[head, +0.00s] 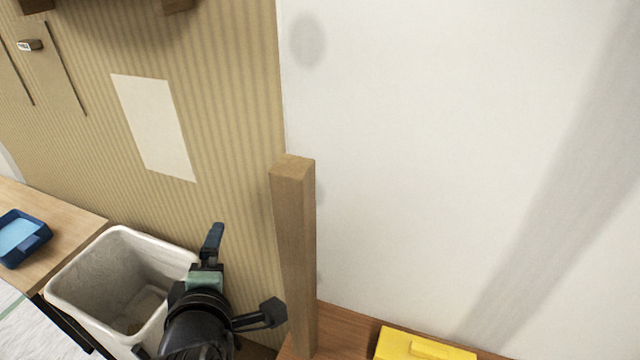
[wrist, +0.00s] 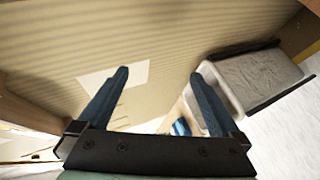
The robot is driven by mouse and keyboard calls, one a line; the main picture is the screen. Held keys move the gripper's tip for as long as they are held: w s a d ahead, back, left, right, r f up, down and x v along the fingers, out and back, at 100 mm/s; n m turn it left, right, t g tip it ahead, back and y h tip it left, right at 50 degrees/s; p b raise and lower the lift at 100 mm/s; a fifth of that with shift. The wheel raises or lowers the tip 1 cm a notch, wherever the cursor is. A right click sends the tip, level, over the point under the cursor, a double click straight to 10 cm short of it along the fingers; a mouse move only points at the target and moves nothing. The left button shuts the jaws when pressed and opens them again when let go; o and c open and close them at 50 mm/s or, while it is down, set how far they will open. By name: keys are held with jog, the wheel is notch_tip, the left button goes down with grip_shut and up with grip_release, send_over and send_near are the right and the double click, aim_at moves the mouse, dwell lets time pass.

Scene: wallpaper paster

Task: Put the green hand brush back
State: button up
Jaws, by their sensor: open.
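I see no green hand brush in either view. My gripper (head: 213,240) is in the lower middle of the head view, in front of the striped wall and just right of the white bin. In the wrist view my gripper (wrist: 163,72) has its two blue fingers wide apart, with nothing between them. The green part at the gripper's base seems to belong to my own wrist.
A white bin (head: 67,295) stands left of my gripper, beside a table (head: 75,225) with a blue tray (head: 40,240). A wooden post (head: 295,230) rises close on the right. A yellow box (head: 420,347) lies on a brown surface.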

jog(key=d+r+m+t, duration=0.3)
jog(key=r, duration=0.6)
jog(key=d+r+m+t, duration=0.2)
jog(key=d+r+m, duration=0.15)
jog(key=r, duration=0.55)
jog(key=d+r+m+t, duration=0.3)
jog(key=r+m, duration=0.1)
jog(key=r, duration=0.5)
jog(key=s+d+r+m+t+h, duration=0.1)
jog(key=s+d+r+m+t, duration=0.3)
jog(key=r, duration=0.4)
jog(key=s+d+r+m+t+h, duration=0.2)
jog(key=s+r+m, duration=0.3)
jog(key=r, duration=0.4)
notch_tip(320, 180, up, 14)
jog(key=n+p, duration=0.1)
jog(key=p, duration=1.4)
jog(key=shift+s+d+r, duration=0.15)
jog(key=shift+s+r, duration=0.1)
jog(key=shift+s, duration=0.2)
